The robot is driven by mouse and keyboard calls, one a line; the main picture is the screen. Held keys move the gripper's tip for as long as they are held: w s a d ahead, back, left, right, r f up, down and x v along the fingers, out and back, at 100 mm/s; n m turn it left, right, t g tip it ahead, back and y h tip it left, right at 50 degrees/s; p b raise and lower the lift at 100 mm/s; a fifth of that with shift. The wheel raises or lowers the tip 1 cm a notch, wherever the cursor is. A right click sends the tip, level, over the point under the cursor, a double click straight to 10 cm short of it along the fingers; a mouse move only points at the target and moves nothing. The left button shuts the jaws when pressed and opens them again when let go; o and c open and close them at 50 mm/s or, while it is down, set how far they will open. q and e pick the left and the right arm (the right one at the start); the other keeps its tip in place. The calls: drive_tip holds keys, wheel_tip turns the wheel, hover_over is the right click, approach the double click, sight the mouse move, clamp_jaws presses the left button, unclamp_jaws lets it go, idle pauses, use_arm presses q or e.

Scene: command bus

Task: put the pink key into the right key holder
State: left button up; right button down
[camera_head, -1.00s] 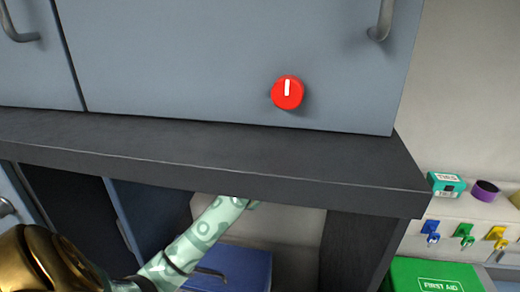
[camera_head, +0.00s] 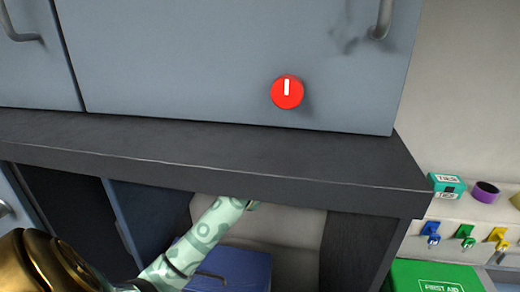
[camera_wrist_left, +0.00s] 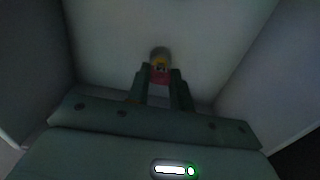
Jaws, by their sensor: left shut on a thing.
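In the left wrist view, my left gripper (camera_wrist_left: 162,75) is shut on a small pinkish-red thing (camera_wrist_left: 159,77) with a yellow spot, probably the pink key. It is held close to a pale surface; the view is dark, and I cannot tell whether it touches a holder. In the head view, my patterned left arm reaches under the dark counter, and its gripper is hidden there. Blue (camera_head: 431,231), green (camera_head: 466,235) and yellow (camera_head: 498,237) keys or holders are on the pale wall at the right. My right gripper is not in view.
The dark counter (camera_head: 220,155) overhangs my left arm. A blue box (camera_head: 240,268) lies below it. A green first aid box (camera_head: 435,276), a teal box (camera_head: 446,184) and a purple ring (camera_head: 486,191) are at the right.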

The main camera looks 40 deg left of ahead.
use_arm(q)
drive_tip(key=shift+w+a+b, duration=0.3)
drive_tip(key=shift+w+b, duration=0.05)
drive_tip(key=shift+w, duration=0.15)
idle(0.3)
drive_tip(key=o, duration=0.9)
drive_tip(key=shift+v, duration=1.45)
drive_tip(key=v, duration=0.7)
drive_tip(key=shift+p, duration=0.3)
idle(0.3)
